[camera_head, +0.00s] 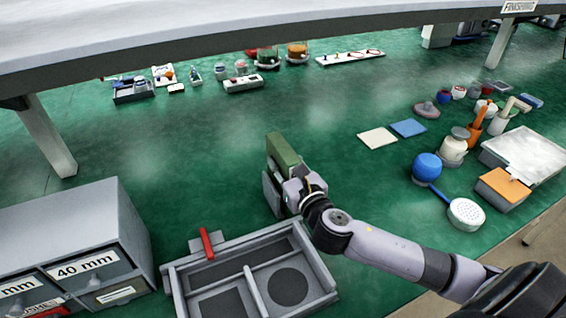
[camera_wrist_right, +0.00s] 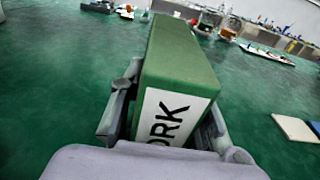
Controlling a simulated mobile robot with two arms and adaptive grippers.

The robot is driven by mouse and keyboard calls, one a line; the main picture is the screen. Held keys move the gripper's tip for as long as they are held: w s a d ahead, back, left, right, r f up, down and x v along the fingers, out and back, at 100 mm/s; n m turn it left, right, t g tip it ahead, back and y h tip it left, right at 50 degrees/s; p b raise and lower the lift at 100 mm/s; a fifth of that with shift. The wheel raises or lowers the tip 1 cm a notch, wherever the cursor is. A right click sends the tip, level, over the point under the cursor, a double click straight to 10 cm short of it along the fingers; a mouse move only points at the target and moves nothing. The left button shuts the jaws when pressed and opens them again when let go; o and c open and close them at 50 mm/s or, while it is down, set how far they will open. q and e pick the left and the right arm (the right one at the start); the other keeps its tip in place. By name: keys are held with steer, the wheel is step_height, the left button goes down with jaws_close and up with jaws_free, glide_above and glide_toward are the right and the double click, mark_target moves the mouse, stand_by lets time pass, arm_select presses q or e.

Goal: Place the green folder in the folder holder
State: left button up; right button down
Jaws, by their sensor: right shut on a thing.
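The green folder (camera_head: 283,153) is a thick green block standing up near the middle of the head view. In the right wrist view the folder (camera_wrist_right: 182,58) fills the centre, with a white label reading "RK" in part. My right gripper (camera_head: 286,186) is shut on it, with grey fingers on both sides in the wrist view (camera_wrist_right: 168,100). The folder's lower part is hidden by the gripper, so I cannot tell whether it touches the table. I cannot make out a folder holder for certain. My left gripper is not in view.
A grey compartment tray (camera_head: 247,276) with a red-handled thing (camera_head: 207,243) lies in front. A drawer cabinet (camera_head: 75,238) stands at left. Pumps, cups and a blue ball (camera_head: 427,166) crowd the right. A raised shelf (camera_head: 200,45) spans the back. The green table's middle is clear.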

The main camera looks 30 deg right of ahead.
steer(key=c, duration=1.7)
jaws_free()
steer(key=shift+f, duration=0.2)
steer(key=o, duration=0.5)
steer(key=shift+r, duration=0.1)
steer(key=shift+r, duration=0.15)
steer(key=s+b, duration=0.1)
steer(key=s, duration=1.1)
steer(key=shift+a+r, duration=0.25)
steer(key=shift+a, duration=0.1)
